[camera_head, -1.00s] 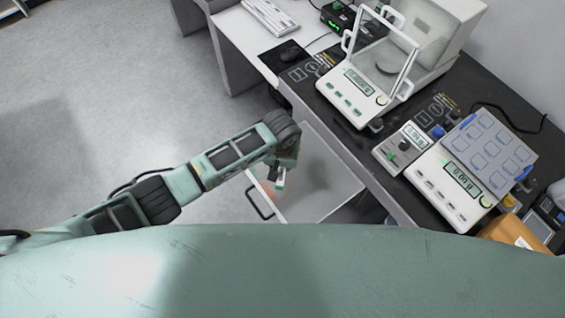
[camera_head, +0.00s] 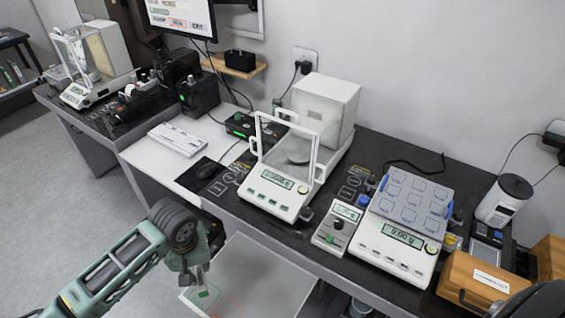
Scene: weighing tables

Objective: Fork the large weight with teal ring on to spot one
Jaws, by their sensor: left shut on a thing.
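I cannot make out a teal ring on any weight. My right gripper is not visible.
A balance with a glass shield (camera_head: 272,198) stands on the black table left of the small scale. A wooden box (camera_head: 475,283) and a white cylinder device (camera_head: 505,200) are at the right.

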